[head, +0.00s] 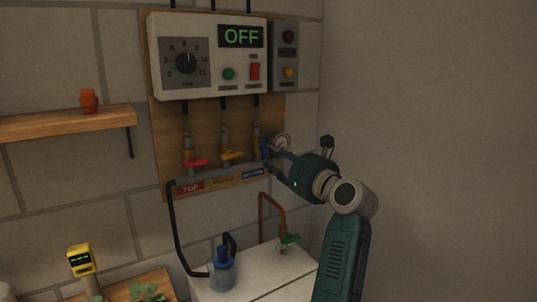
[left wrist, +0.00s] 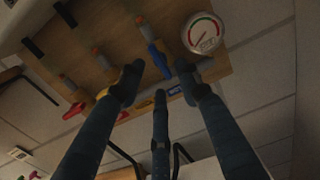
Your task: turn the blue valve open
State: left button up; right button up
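The blue valve handle (head: 264,150) is on the rightmost of three pipes on the wooden wall board. It also shows in the left wrist view (left wrist: 158,60), where it appears to lie along its pipe. My left gripper (head: 267,160) is at this valve, partly hiding it in the head view. In the left wrist view its fingers (left wrist: 158,83) are spread apart, with the blue handle between or just beyond the tips. I cannot tell whether any finger touches it. My right gripper is not in view.
A red valve handle (head: 196,162) and a yellow one (head: 231,155) sit crosswise to the left. A round gauge (head: 284,141) is close on the right. A control box (head: 209,85) reading OFF hangs above. A wooden shelf (head: 60,122) is at left.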

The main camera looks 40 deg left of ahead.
pick_arm(q)
jog(key=v, duration=0.3)
dwell(0.6)
